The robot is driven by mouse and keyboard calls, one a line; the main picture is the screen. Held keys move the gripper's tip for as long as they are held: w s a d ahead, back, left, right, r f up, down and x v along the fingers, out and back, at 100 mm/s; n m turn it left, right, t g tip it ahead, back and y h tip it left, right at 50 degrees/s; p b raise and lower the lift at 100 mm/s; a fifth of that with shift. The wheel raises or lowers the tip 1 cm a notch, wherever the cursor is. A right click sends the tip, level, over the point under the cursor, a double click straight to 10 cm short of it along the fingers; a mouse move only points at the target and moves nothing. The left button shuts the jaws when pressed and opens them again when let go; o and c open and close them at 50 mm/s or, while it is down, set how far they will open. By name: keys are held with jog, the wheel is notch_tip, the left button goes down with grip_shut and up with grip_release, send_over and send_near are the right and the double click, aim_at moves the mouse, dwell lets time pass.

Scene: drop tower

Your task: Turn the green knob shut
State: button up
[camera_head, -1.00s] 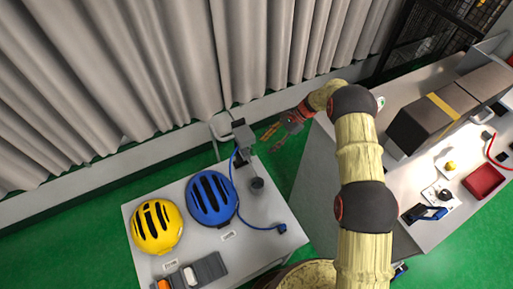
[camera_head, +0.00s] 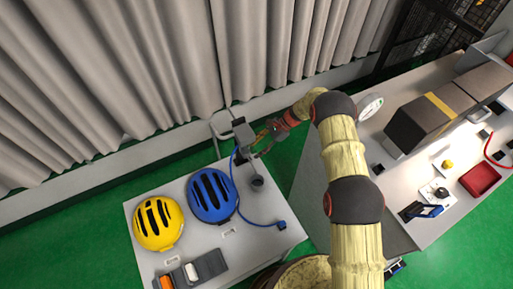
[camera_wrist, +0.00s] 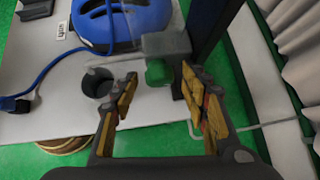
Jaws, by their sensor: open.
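The green knob (camera_wrist: 158,72) shows in the wrist view on the near side of a small grey block (camera_wrist: 166,43). In the head view the grey fixture (camera_head: 242,132) stands at the back edge of the white table, and I cannot make out the knob there. My gripper (camera_head: 262,142) is beside that fixture, on its right. In the wrist view my gripper (camera_wrist: 160,82) is open, with one finger left and one right of the knob in the picture. Nothing is between the fingers that I can see being held, and I cannot tell any contact.
The white table (camera_head: 262,215) holds a dark cup (camera_head: 257,183), a blue helmet (camera_head: 211,195), a yellow helmet (camera_head: 158,223) and a blue cable (camera_head: 255,223). A pleated curtain (camera_head: 150,70) hangs behind. A second table (camera_head: 400,170) with boxes stands right.

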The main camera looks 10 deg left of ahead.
jog(key=shift+c, duration=0.9)
jog(key=c, duration=0.9)
jog(key=shift+c, duration=0.2)
jog(key=shift+b, duration=0.4)
jog(key=n+t+y+b, duration=0.2)
jog(key=b, duration=0.6)
jog(key=shift+s+d+t+y+b, duration=0.1)
jog(key=shift+s+t+y+b, duration=0.05)
jog(key=shift+t+y+b, duration=0.2)
